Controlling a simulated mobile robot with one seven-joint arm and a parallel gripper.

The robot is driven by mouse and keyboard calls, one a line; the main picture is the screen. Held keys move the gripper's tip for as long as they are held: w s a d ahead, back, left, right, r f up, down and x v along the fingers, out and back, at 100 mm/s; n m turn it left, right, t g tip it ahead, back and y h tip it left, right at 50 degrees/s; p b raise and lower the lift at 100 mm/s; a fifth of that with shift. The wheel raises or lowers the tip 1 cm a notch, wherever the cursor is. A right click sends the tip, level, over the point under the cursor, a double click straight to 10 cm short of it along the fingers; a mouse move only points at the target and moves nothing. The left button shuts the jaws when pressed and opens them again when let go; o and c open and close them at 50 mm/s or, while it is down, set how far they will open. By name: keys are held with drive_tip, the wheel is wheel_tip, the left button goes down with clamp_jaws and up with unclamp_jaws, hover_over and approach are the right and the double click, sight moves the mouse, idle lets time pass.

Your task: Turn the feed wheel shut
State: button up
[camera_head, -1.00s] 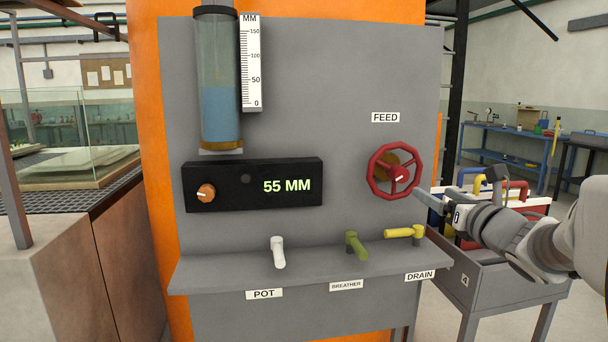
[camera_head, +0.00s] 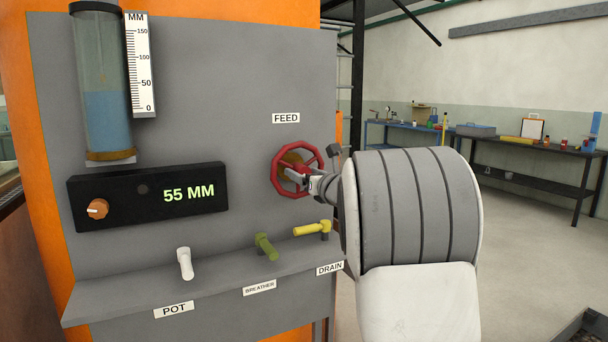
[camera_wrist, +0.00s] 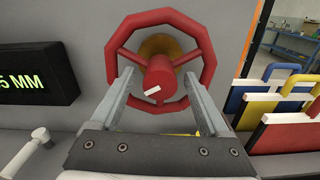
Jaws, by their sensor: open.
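The red feed wheel (camera_head: 277,172) is on the grey panel under the FEED label (camera_head: 286,118), partly hidden by my arm in the head view. In the wrist view the wheel (camera_wrist: 202,48) shows its spokes, a red hub with a white mark and a brass-coloured part behind. My gripper (camera_wrist: 160,76) is open in front of the wheel, one finger on each side of the hub. I cannot tell whether the fingers touch the wheel. In the head view my gripper (camera_head: 303,177) is small and partly hidden. The display (camera_head: 189,194) reads 55 MM.
A sight tube (camera_head: 108,110) with blue water stands beside a scale (camera_head: 140,65). White POT (camera_head: 184,262), green BREATHER (camera_head: 265,246) and yellow DRAIN (camera_head: 311,229) handles sit on the ledge below the wheel. Coloured panels (camera_wrist: 288,95) stand to the right in the wrist view.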

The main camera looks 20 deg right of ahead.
clamp_jaws()
idle(0.4)
idle(1.0)
